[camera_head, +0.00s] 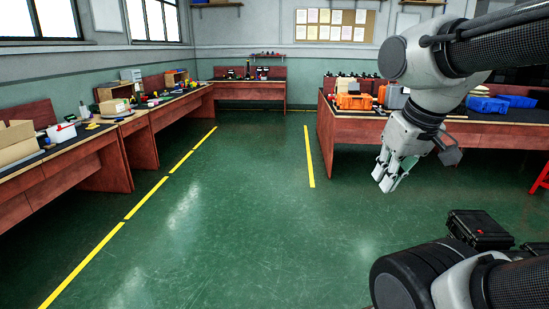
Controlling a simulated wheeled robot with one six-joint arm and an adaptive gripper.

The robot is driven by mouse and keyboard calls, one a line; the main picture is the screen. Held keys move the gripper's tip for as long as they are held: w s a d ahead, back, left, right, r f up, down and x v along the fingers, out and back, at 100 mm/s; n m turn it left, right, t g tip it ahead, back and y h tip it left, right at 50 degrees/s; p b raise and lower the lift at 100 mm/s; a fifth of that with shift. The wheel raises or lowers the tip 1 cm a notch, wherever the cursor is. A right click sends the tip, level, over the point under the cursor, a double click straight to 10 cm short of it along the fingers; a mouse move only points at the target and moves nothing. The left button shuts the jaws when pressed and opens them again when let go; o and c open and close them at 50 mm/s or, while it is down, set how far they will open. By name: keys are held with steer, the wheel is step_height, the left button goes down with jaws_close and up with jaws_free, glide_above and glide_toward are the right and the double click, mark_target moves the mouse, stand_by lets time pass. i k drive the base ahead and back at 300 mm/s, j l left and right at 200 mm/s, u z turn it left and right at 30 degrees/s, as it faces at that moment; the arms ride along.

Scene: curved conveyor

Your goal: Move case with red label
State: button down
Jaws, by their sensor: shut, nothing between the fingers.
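A black case (484,223) is at the lower right, behind my own arm parts, which hide its lower side. A small red mark shows on its front, too small to read. A second dark piece (538,247) shows at the right edge, mostly cut off; I cannot tell what it is. My gripper (388,180) hangs from my arm at the right, pointing down, shut and empty. In the picture it is up and to the left of the black case, apart from it.
A red-brown workbench (350,128) at the right bears orange cases (354,101) and blue bins (487,104). Benches (105,160) with boxes and tools line the left wall. A red stand (541,178) is at the right edge. The green floor (240,220) between is clear.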

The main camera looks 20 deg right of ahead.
mark_target(477, 229)
steer(key=i+l+z, duration=0.15)
steer(key=i+z, duration=0.25)
steer(key=i, duration=0.4)
steer(key=i+j+z, duration=0.15)
steer(key=i+z, duration=0.2)
steer(key=i, duration=0.45)
steer(key=i+z, duration=0.35)
steer(key=i+j+z, duration=0.1)
steer(key=i+z, duration=0.3)
steer(key=i, duration=0.15)
steer(key=i+l+z, duration=0.35)
steer(key=i+z, duration=0.35)
steer(key=i+l, duration=0.05)
